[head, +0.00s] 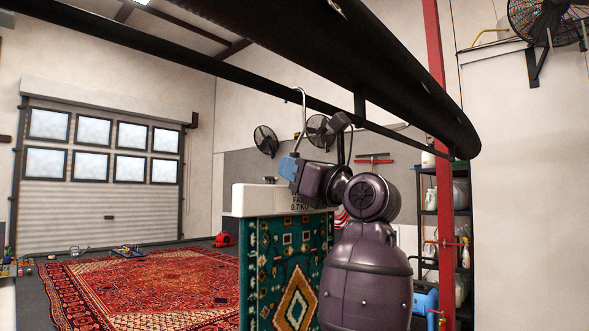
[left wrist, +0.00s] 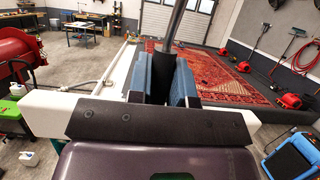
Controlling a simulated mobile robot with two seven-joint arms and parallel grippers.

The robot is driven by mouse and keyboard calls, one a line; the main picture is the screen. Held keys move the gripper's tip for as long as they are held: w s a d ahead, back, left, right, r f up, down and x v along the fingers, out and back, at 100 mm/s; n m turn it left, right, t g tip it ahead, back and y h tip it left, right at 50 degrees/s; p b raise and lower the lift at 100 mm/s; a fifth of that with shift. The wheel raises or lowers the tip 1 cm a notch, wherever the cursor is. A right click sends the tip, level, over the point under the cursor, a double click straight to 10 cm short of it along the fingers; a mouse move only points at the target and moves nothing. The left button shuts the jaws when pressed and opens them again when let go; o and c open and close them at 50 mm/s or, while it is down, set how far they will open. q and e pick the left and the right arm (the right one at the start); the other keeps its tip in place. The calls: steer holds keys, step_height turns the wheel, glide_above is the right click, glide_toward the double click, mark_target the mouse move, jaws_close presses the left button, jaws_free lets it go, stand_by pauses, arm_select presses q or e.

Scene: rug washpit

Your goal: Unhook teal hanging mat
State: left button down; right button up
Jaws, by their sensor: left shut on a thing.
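The teal hanging mat (head: 256,275), with a patterned orange and white diamond design, hangs below a white hanger bar (head: 245,200) in the head view. A thin grey metal hook (head: 303,115) rises from the bar to the dark overhead rail (head: 230,75). Its curved top is at the rail; I cannot tell whether it bears on it. My left gripper (head: 290,168), with blue finger pads, is shut on the hanger's stem just above the bar. In the left wrist view the gripper (left wrist: 160,88) has its pads on both sides of the dark stem grip. My left arm hides the mat's right part.
A broad dark beam (head: 340,50) runs overhead, above the rail. A red post (head: 437,100) and a shelf of bottles (head: 447,215) stand right. A red patterned rug (head: 150,285) covers the floor at left. A red drum (left wrist: 18,55) shows in the left wrist view.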

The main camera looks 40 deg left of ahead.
mark_target(296, 145)
arm_select(q)
steer(key=shift+r, duration=0.1)
steer(key=shift+r+p, duration=0.85)
steer(key=shift+r, duration=0.3)
steer(key=shift+r+p, duration=0.3)
steer(key=shift+r, duration=0.7)
steer(key=shift+d, duration=0.15)
steer(key=s+d+b, duration=0.1)
steer(key=d, duration=1.3)
steer(key=shift+d, duration=0.4)
steer(key=shift+s+a, duration=0.1)
stand_by(0.4)
